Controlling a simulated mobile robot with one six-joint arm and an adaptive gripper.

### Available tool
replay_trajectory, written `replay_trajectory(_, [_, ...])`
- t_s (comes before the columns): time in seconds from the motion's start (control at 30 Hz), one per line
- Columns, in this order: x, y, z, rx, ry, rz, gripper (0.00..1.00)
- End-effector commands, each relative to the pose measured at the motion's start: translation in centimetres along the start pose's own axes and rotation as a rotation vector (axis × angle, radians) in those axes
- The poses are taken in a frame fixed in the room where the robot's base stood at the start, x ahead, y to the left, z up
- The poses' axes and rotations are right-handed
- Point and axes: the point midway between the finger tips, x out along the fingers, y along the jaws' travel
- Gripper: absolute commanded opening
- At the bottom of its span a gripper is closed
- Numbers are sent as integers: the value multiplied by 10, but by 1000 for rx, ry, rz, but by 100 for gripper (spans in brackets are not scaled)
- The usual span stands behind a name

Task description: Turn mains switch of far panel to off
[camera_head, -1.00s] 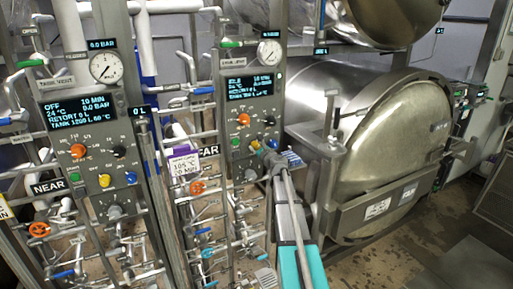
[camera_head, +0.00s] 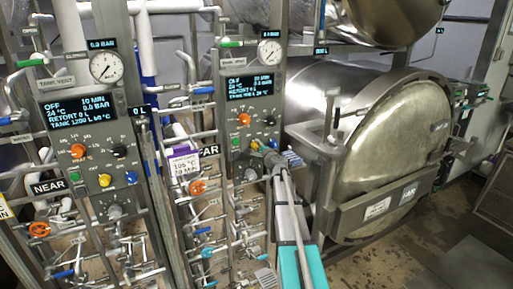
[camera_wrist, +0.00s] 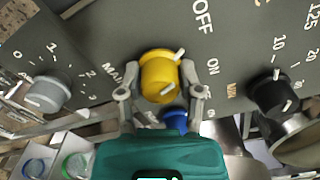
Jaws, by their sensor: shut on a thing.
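The far panel (camera_head: 232,118) stands left of the steel retort in the head view. My gripper (camera_head: 265,155) reaches its lower part, where the yellow knob (camera_head: 256,143) is partly hidden. In the wrist view the yellow mains switch (camera_wrist: 160,78) sits between the two fingers of my gripper (camera_wrist: 161,94), which are shut on its sides. A white mark at the switch's edge points up and right, between the printed OFF and ON. The far panel's display (camera_head: 250,87) is lit; its small text is hard to read.
In the wrist view a grey knob (camera_wrist: 45,94) is at left, a black knob (camera_wrist: 272,92) at right, and a blue knob (camera_wrist: 175,120) just below the switch. The near panel (camera_head: 84,140) with similar knobs stands left. Pipes and valves fill the space below.

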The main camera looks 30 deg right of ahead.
Motion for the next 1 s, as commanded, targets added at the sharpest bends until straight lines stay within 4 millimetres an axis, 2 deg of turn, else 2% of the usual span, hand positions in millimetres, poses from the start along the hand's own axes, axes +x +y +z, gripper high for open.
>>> replay_trajectory(0.23, [0,0,0,-99,0,0,0])
replay_trajectory(0.73, [0,0,0,-123,0,0,0])
replay_trajectory(0.77, [0,0,0,-123,0,0,52])
replay_trajectory(0.9, [0,0,0,-122,0,0,78])
replay_trajectory(1.0, [0,0,0,-122,0,0,81])
